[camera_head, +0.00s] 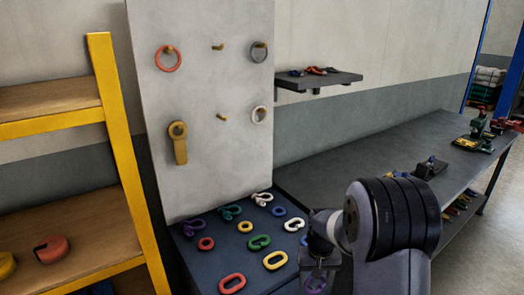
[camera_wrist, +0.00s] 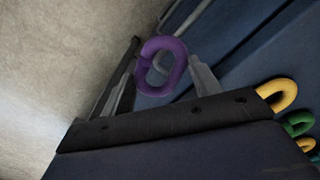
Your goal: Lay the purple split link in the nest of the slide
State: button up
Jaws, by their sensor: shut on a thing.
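A purple link (camera_wrist: 178,49) is between the two fingers of my gripper (camera_wrist: 163,75) in the wrist view, near the fingertips. My gripper is shut on it. The split in the link is hard to make out. A dark block-like fixture (camera_head: 431,168) stands on the long bench; I cannot tell whether it is the slide, and no nest is clear.
The dark table (camera_head: 190,257) holds several coloured links, among them a yellow one (camera_head: 275,260) and a red one (camera_head: 232,283). A pegboard (camera_head: 200,90) with rings stands behind. A yellow-framed shelf (camera_head: 125,150) is at left. The long bench (camera_head: 340,165) has bare room.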

jog(key=s+f+b, duration=0.1)
jog(key=s+f, duration=0.3)
jog(key=f, duration=0.3)
jog(key=shift+s+f, duration=0.15)
jog(key=shift+f, duration=0.25)
dwell(0.5)
